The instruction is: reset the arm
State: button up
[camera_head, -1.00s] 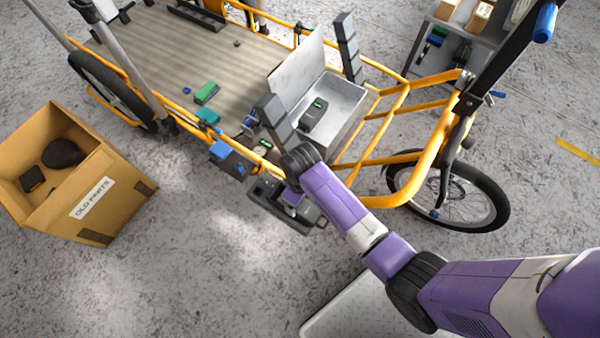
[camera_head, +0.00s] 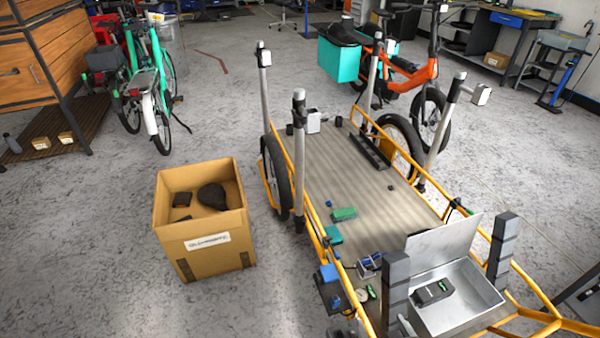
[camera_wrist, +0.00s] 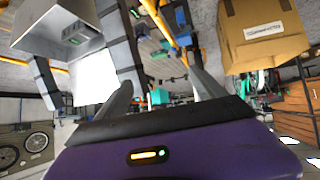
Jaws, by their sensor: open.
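My gripper (camera_wrist: 160,78) shows in the wrist view with its two grey fingers spread apart and nothing between them. It is clear of the things around it. In the head view my arm is almost wholly out of frame; a dark rounded piece at the bottom edge may be part of it. The cargo bike (camera_head: 340,180) with its yellow frame and ribbed bed stands right of centre. At its near end a metal box (camera_head: 482,287) has its lid up, and a dark device (camera_head: 432,293) with a green mark lies in it.
A cardboard box (camera_head: 215,255) with dark parts inside stands left of the bike; it also shows in the wrist view (camera_wrist: 262,45). Dark block posts (camera_head: 397,285) flank the metal box. An orange bike (camera_head: 415,75) and a green bike (camera_head: 150,90) stand behind. Floor at lower left is clear.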

jog(key=s+r+m+t+p, duration=0.1)
jog(key=s+r+t+p, duration=0.2)
jog(key=s+r, duration=2.2)
jog(key=s+t, duration=0.1)
jog(key=s, duration=0.2)
jog(key=shift+s+d, duration=0.2)
jog(key=shift+s, duration=0.1)
jog(key=shift+c, duration=0.4)
